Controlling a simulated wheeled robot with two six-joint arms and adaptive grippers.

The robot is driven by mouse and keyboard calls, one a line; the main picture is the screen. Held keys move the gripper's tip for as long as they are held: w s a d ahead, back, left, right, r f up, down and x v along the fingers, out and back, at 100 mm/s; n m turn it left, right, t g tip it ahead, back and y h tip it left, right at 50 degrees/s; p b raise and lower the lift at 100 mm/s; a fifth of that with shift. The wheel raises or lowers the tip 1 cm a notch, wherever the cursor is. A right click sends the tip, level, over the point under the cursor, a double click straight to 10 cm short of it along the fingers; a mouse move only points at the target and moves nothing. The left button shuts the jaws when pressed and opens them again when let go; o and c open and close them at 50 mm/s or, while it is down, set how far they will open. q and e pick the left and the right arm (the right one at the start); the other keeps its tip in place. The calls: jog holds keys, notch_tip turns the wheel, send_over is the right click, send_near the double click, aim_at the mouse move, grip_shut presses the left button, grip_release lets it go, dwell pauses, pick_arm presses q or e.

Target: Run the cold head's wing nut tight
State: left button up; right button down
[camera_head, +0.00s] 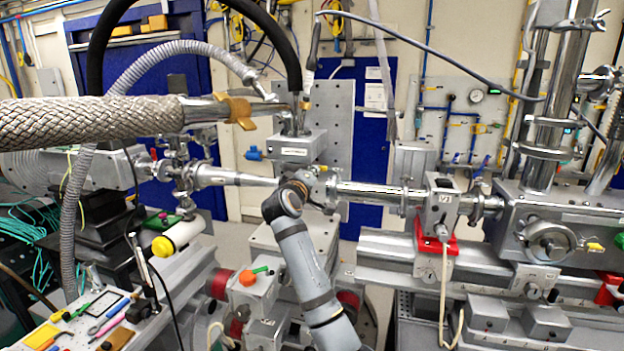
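My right arm comes up from the bottom centre, and its dark wrist and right gripper (303,181) are at the pipe joint in the middle of the beamline. The fingers are small and mostly hidden by the wrist, so I cannot tell whether they are open or shut, or whether they touch anything. A grey box-shaped unit (292,150), which may be the cold head, stands just above and behind the wrist. A brass winged piece (238,111) sits at the metal end of the thick braided hose, left of the gripper. I cannot tell whether it is the cold head's wing nut. My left gripper is not in view.
The braided hose (90,122) crosses the upper left, close to the camera. A black hose (290,55) arches above the grey unit. A steel beam pipe (370,194) runs right to a clamped valve block (440,203). A tool tray (100,312) lies at lower left.

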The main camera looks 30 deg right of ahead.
jog(key=shift+f, duration=0.25)
jog(key=c, duration=1.9)
grip_release()
jog(key=shift+o, duration=0.3)
jog(key=shift+r, duration=0.15)
jog(key=shift+s+a, duration=0.1)
jog(key=v, duration=1.1)
jog(key=shift+s+a, duration=0.3)
